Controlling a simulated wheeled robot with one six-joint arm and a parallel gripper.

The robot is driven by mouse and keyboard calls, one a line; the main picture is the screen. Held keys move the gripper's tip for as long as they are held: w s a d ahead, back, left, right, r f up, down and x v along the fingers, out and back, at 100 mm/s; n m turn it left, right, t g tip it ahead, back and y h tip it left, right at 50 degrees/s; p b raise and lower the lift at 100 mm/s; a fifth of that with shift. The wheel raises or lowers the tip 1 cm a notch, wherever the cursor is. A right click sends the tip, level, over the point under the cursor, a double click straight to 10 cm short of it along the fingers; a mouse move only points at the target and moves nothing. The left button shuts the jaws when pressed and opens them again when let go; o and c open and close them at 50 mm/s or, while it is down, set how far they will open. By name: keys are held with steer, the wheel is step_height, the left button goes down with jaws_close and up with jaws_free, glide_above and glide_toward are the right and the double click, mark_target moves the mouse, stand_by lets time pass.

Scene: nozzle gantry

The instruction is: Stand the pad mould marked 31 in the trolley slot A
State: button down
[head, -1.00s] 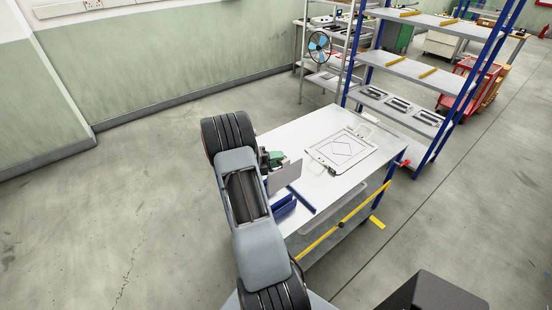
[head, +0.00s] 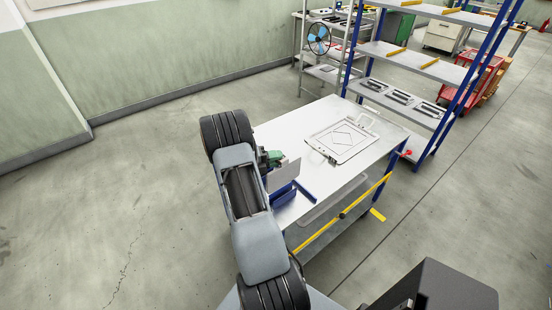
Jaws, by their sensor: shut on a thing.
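A thin grey upright plate (head: 284,174), which looks like the pad mould, is held at the left front of the white-topped trolley (head: 290,125). Its number cannot be read. My gripper (head: 272,159) shows only as a green and dark part behind the arm, at the plate's top left. It is shut on the plate, with its fingers mostly hidden. A blue slotted holder (head: 284,196) stands on the trolley top just below the plate. The plate's lower edge overlaps it in view; I cannot tell whether it is inside a slot. No slot letter is readable.
A blue-posted rack (head: 415,65) with several dark-centred plates stands behind. The floor at left is clear.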

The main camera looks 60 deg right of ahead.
steer(key=shift+f+b, duration=3.4)
steer(key=shift+f, duration=1.25)
steer(key=c, duration=0.9)
jaws_free()
steer(key=shift+a, duration=0.1)
steer(key=b+v, duration=0.2)
steer(key=v, duration=1.1)
steer(key=shift+w+a, duration=0.2)
steer(key=shift+w, duration=0.1)
